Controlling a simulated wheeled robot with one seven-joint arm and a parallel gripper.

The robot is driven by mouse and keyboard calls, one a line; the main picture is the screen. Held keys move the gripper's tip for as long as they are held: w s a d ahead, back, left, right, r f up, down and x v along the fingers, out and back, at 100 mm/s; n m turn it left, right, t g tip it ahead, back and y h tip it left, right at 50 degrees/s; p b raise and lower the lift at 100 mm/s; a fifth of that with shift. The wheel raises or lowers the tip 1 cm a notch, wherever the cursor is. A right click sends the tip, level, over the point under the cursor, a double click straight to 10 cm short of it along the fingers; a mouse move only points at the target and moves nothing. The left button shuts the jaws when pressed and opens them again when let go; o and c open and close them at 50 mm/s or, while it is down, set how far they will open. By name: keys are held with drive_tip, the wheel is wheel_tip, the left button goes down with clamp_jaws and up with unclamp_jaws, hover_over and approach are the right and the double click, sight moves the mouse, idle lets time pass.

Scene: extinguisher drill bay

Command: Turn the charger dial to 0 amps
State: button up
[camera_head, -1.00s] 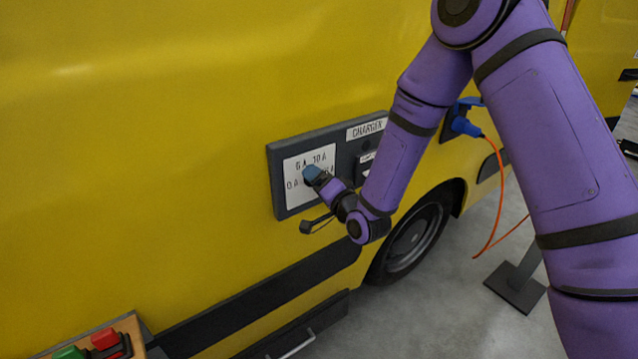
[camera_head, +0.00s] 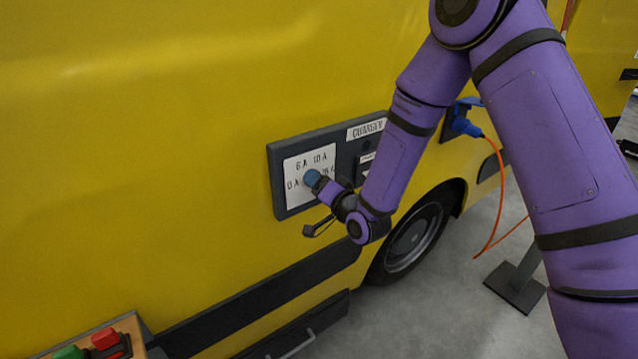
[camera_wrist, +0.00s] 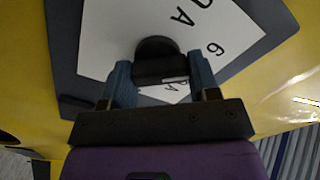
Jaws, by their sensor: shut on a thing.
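The charger panel (camera_head: 277,165) is a dark grey plate on the yellow van side. Its white dial face (camera_head: 298,195) carries printed marks; 0 A is at the left, 6 A and 10 A are above, and a mark at the right is partly hidden. My gripper (camera_head: 312,179) is at the middle of this face and hides the dial in the head view. In the wrist view the black dial knob (camera_wrist: 157,58) sits between the two blue fingers of my gripper (camera_wrist: 161,80), which are shut on it. I cannot tell which mark the dial points to.
A CHARGER label (camera_head: 366,129) is on the panel's upper right. A blue plug (camera_head: 466,126) with an orange cable (camera_head: 499,200) is on the van to the right. A box with green and red buttons (camera_head: 106,339) stands at the lower left.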

drive_tip(key=n, duration=0.5)
drive_tip(key=shift+f+n, duration=0.1)
drive_tip(key=shift+n, duration=2.3)
drive_tip(key=o, duration=0.9)
drive_tip(key=v, duration=1)
drive_tip(key=shift+s+d, duration=0.25)
drive_tip(key=shift+s, duration=0.1)
